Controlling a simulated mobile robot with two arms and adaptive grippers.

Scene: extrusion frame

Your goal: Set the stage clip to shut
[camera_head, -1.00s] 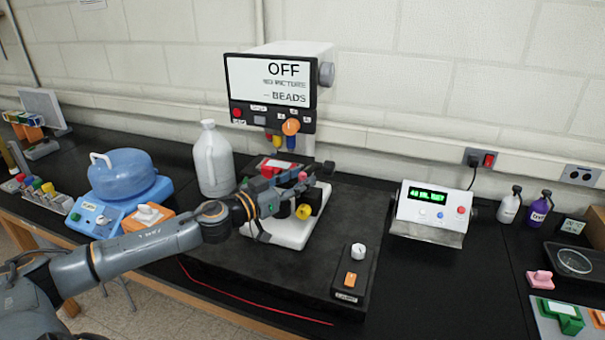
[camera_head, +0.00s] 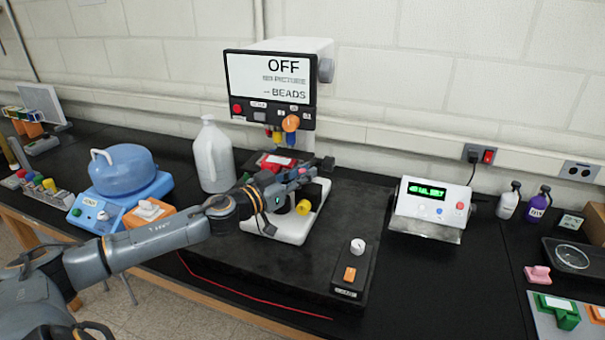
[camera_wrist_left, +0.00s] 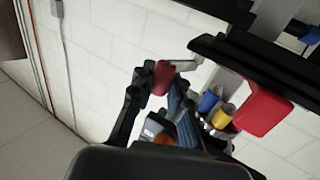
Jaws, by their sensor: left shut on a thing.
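The microscope's white base (camera_head: 291,231) stands on the dark slab, below a screen (camera_head: 268,79) that reads OFF. My left gripper (camera_head: 300,180) reaches over the stage from the left. In the left wrist view its dark fingers (camera_wrist_left: 150,100) are closed on a small red grip at the end of a silver lever (camera_wrist_left: 186,64), which appears to be the stage clip. The red grip (camera_wrist_left: 162,77) shows between the fingertips. My gripper hides most of the stage in the head view, so I cannot tell the clip's exact position. My right gripper is out of view.
A yellow knob (camera_head: 303,207) is close below my gripper. A white jug (camera_head: 213,156) stands behind my arm. A control box (camera_head: 351,270) sits at the slab's front right; the slab between is clear.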

